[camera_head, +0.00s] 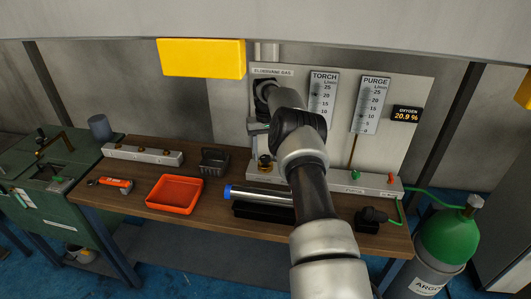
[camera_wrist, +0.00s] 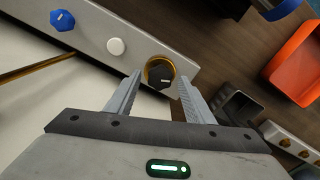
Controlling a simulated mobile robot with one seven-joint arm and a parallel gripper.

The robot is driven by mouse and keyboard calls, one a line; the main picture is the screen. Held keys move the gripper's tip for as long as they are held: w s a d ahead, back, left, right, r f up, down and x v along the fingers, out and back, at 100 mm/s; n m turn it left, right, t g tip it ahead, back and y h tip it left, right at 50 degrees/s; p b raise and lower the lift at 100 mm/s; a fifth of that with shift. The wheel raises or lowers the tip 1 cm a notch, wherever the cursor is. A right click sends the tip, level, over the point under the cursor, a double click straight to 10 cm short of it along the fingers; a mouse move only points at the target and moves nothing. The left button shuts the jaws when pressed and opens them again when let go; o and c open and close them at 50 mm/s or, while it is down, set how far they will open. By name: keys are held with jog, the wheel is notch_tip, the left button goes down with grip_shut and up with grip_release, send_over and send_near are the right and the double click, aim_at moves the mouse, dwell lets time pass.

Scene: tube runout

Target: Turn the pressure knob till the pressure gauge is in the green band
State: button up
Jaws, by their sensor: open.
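A black knob with a white mark and a brass collar (camera_wrist: 160,74), which looks like the pressure knob, sits on the grey strip in the wrist view. It also shows at the left end of the panel's base in the head view (camera_head: 264,163). My gripper (camera_wrist: 158,92) is open, its two fingers on either side of the knob's near side, with nothing visibly clamped. Whether the fingers touch the knob cannot be told. The pressure gauge cannot be made out; my arm covers part of the gas panel (camera_head: 419,88), and no needle or green band is readable.
A blue knob (camera_wrist: 62,20) and a white knob (camera_wrist: 116,46) share the strip. The TORCH (camera_head: 322,98) and PURGE (camera_head: 370,105) scales stand above. A red tray (camera_head: 174,194), a dark holder (camera_head: 215,161) and a metal tube (camera_head: 262,195) are on the bench.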

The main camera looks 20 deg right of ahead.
jog(key=shift+r, duration=0.1)
jog(key=shift+r+p, duration=1.9)
jog(key=shift+r, duration=1.05)
jog(key=shift+f, duration=0.1)
